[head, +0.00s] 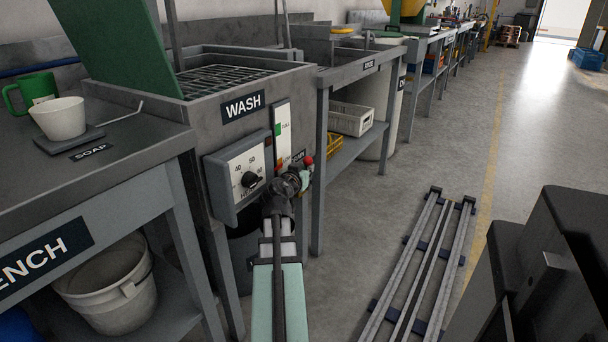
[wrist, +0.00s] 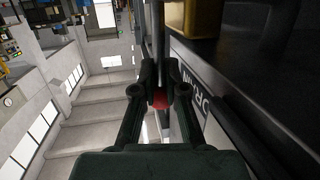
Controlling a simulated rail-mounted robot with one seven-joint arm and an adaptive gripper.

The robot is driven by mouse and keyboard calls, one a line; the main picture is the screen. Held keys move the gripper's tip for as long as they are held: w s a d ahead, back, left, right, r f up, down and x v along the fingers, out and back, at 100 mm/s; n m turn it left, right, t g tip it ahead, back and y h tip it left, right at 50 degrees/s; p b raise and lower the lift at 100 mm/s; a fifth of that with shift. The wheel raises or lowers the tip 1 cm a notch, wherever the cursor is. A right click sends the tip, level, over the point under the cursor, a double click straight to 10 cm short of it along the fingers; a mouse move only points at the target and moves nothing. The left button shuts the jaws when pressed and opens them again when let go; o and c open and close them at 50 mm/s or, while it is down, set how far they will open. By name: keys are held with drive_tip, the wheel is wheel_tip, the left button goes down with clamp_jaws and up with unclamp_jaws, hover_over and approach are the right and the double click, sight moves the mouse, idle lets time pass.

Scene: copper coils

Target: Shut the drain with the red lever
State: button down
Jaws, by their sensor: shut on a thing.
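The red lever (head: 308,161) of the drain shows as a small red end at the lower right corner of the wash tank (head: 236,125). My gripper (head: 303,180) is at the lever, just below the red end in the head view. In the wrist view my gripper's fingertips (wrist: 159,88) are close together, with red of the lever (wrist: 159,100) between them. My gripper is shut on the lever. A brass-coloured part (wrist: 195,16) is above right of the fingers. The fingers cover much of the lever, so its exact angle is hard to tell.
A dial box (head: 238,178) sticks out of the tank front, left of my gripper. The drain label (wrist: 213,108) is close to the right of the fingers. A bench with a crate (head: 350,118) stands to the right. Metal rails (head: 418,262) lie on the floor.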

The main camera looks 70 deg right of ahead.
drive_tip(key=shift+r, duration=0.15)
drive_tip(key=c, duration=1.2)
unclamp_jaws()
drive_tip(key=a+r, duration=0.1)
drive_tip(key=a, duration=0.6)
drive_tip(key=shift+a, duration=0.2)
